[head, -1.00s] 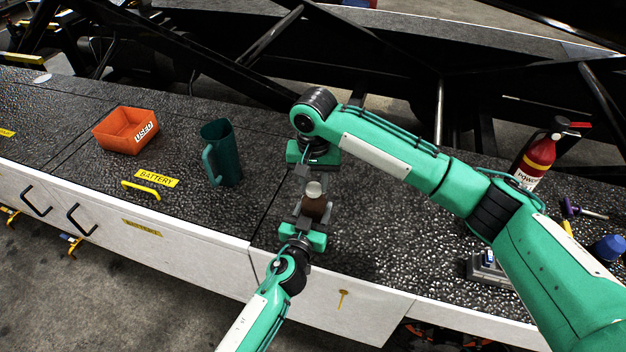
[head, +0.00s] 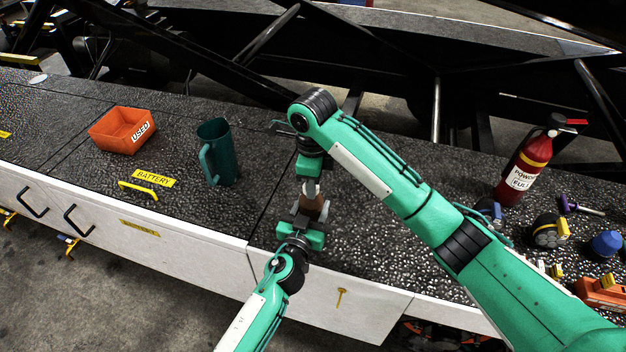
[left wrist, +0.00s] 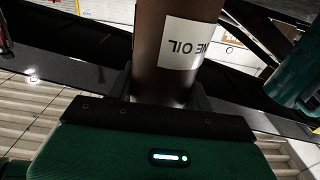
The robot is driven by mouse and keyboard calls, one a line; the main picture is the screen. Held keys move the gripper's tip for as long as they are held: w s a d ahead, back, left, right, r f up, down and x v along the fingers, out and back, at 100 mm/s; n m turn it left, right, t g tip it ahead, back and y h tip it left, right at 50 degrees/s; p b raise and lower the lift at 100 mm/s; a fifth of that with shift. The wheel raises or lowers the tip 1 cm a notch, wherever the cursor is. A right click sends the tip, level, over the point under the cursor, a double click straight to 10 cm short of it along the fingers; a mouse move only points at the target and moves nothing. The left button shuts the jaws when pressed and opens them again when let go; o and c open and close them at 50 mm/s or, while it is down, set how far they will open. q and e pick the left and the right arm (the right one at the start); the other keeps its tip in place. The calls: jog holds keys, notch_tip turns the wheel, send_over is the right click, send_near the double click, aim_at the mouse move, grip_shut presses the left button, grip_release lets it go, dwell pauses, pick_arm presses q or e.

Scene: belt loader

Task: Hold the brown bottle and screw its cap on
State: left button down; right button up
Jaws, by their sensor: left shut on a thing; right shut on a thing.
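The brown bottle (head: 314,205) stands upright over the counter's front part, partly covered by my grippers. In the left wrist view its brown body (left wrist: 165,55) with a white oil label fills the top middle. My left gripper (head: 309,222) is shut around the bottle's body from the front. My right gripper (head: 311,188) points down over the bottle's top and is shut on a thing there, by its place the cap. The cap itself is hidden between the right fingers, and I cannot tell how it sits on the neck.
A teal jug (head: 218,155) and an orange bin (head: 123,131) labelled USED stand to the left. A yellow handle (head: 139,190) lies near the front edge. A red fire extinguisher (head: 525,170) and several small tools stand right. The counter between jug and bottle is clear.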

jog(key=shift+m, duration=0.8)
jog(key=o, duration=0.9)
jog(key=shift+r, duration=2.3)
